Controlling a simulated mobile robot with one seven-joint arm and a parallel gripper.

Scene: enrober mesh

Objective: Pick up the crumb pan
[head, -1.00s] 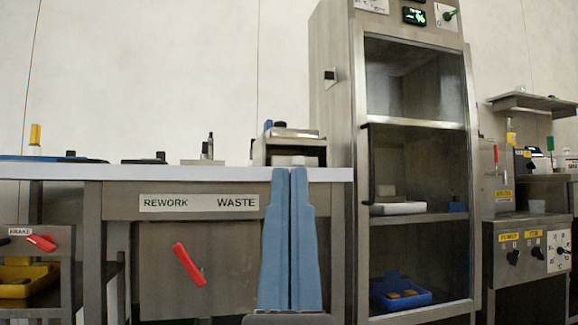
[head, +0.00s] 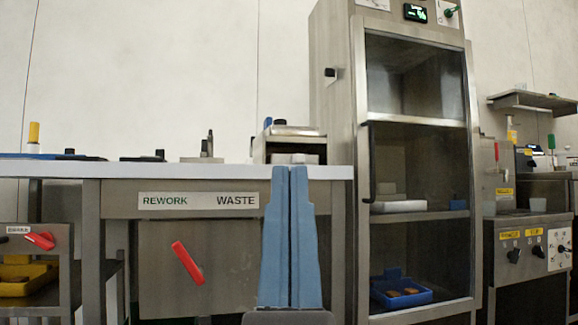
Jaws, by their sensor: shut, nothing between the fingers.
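My gripper (head: 291,175) shows in the head view with its two blue fingers upright and pressed together, empty, in front of the bench. I cannot tell which thing is the crumb pan. A blue tray (head: 427,299) with brown pieces in it sits low in the steel cabinet, to the right of my gripper. A yellow tray (head: 18,289) sits on the low cart at the left, partly cut off by the picture's edge.
The bench with a white top (head: 225,172) stands behind my fingers, carrying a steel box (head: 295,143) and other small items. The cabinet (head: 338,190) stands right of it. A red lever (head: 187,263) is on the panel below the bench top. A control unit (head: 527,243) stands far right.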

